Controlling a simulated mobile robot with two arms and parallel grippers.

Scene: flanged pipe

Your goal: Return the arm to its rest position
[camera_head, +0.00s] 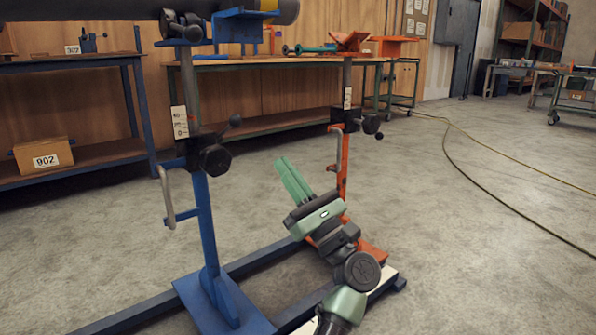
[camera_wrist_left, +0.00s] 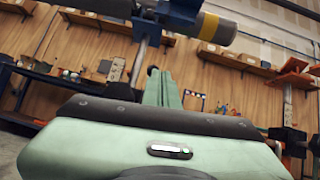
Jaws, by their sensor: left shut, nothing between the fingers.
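My left gripper (camera_head: 295,181) is green and shut, with nothing between its fingers. In the head view it points up and to the left, in the gap between a blue pipe stand (camera_head: 206,225) and an orange pipe stand (camera_head: 342,165). In the left wrist view the closed fingers (camera_wrist_left: 161,88) point up, below the dark pipe (camera_wrist_left: 215,28) with its yellow band. The pipe (camera_head: 120,10) also shows at the top of the head view, above the blue stand. My right gripper is not in view.
A blue shelf bench (camera_head: 100,165) with a box marked 902 (camera_head: 43,155) stands at the left. A long workbench (camera_head: 260,62) runs along the wooden wall. Cables (camera_head: 480,140) lie on the floor at the right. Open concrete floor (camera_head: 480,240) spreads right of the stands.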

